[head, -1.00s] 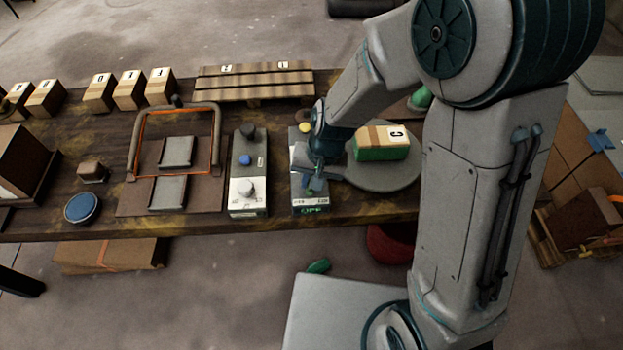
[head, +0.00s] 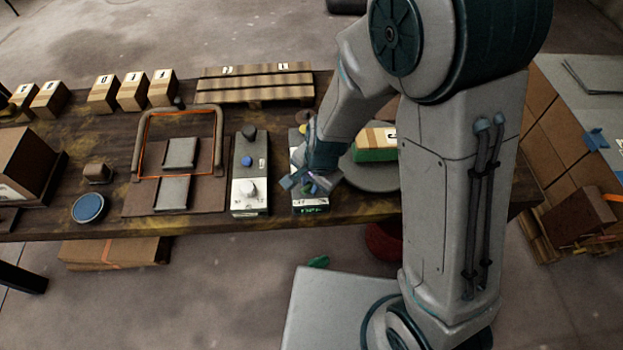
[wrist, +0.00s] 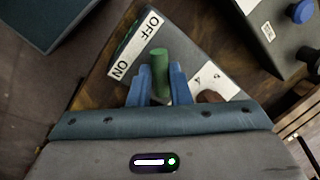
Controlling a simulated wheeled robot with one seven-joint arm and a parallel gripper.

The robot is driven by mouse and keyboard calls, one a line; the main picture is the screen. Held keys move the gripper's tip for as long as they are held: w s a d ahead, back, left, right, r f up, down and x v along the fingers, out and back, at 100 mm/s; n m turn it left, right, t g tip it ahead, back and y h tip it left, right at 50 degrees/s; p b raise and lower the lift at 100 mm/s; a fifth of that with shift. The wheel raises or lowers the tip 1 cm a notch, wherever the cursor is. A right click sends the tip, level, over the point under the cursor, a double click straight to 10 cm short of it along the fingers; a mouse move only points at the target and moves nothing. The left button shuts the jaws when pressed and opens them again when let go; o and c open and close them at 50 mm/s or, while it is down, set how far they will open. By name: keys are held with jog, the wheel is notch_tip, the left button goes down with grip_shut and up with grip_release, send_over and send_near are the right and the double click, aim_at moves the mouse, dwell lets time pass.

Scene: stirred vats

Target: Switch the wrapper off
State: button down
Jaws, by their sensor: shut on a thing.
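The wrapper's control box (head: 311,205) stands at the front edge of the dark table, with a small green-lit display on its front that is too small to read surely. In the wrist view its white OFF/ON label (wrist: 135,45) lies beside a green handle (wrist: 160,62). My gripper (wrist: 160,88) has its blue fingers on both sides of that handle and is shut on it. In the head view my gripper (head: 312,182) covers most of the box top. A round turntable (head: 372,183) carries a box with green wrap (head: 374,155), partly hidden by my arm.
A second control box (head: 249,190) with a blue button and pale knob stands just left.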

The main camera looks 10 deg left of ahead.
dwell(0.4)
jog(key=c, duration=1.4)
grip_release()
jog(key=shift+o, duration=0.2)
notch_tip(320, 180, up, 14)
jog(key=s+d+p, duration=0.1)
jog(key=d+p, duration=0.1)
jog(key=shift+s+f+p, duration=0.2)
jog(key=shift+s+p, duration=0.05)
jog(key=shift+p, duration=0.05)
jog(key=shift+d, duration=0.1)
jog(key=s+d+r+n+t+h, duration=0.1)
jog(key=s+d+r+n, duration=0.2)
jog(key=d, duration=0.7)
jog(key=s+d+r+n, duration=0.3)
jog(key=d+r, duration=0.4)
jog(key=d, duration=0.3)
jog(key=shift+s+r+t+h, duration=0.15)
jog(key=shift+r+t+h, duration=0.05)
jog(key=shift+t+h, duration=0.2)
